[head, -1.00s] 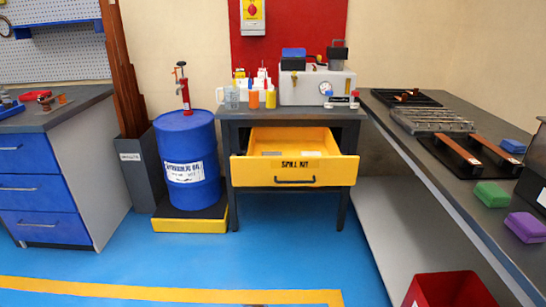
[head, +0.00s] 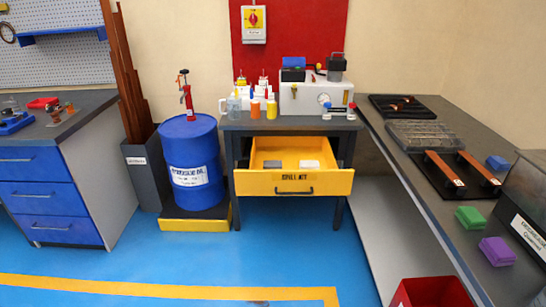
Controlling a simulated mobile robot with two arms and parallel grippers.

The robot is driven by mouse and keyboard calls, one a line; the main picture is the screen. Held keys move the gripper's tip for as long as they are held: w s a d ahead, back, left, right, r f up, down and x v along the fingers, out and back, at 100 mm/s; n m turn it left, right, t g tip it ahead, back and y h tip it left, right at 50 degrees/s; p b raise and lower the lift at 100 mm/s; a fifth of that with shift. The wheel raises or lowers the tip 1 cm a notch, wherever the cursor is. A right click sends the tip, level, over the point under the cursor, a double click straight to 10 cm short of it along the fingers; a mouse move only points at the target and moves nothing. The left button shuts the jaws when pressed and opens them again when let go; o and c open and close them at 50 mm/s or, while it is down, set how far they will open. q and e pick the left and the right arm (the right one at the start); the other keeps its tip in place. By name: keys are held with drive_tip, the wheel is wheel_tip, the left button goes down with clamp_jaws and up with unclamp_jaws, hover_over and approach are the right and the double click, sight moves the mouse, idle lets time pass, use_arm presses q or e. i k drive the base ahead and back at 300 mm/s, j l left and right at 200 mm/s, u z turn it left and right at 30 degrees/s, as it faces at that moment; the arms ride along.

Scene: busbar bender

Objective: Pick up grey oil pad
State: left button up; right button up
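The yellow spill kit drawer (head: 295,182) stands pulled open under the small dark bench. Inside it, at the left, lies a flat grey pad (head: 266,163), which looks like the grey oil pad. A white pad (head: 309,164) lies to its right in the same drawer, apart from it. The drawer's front panel hides part of the inside. Neither of my grippers shows in the head view.
A blue oil drum (head: 190,160) with a red hand pump stands left of the drawer on a yellow-edged base. A long bench (head: 385,127) runs along the right. A red bin (head: 432,292) stands at the front right. The blue floor before the drawer is clear.

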sight(267, 165)
drive_tip(key=i+j+z, duration=0.4)
drive_tip(key=i, duration=0.3)
drive_tip(key=i+j+z, duration=0.4)
drive_tip(key=i, duration=0.25)
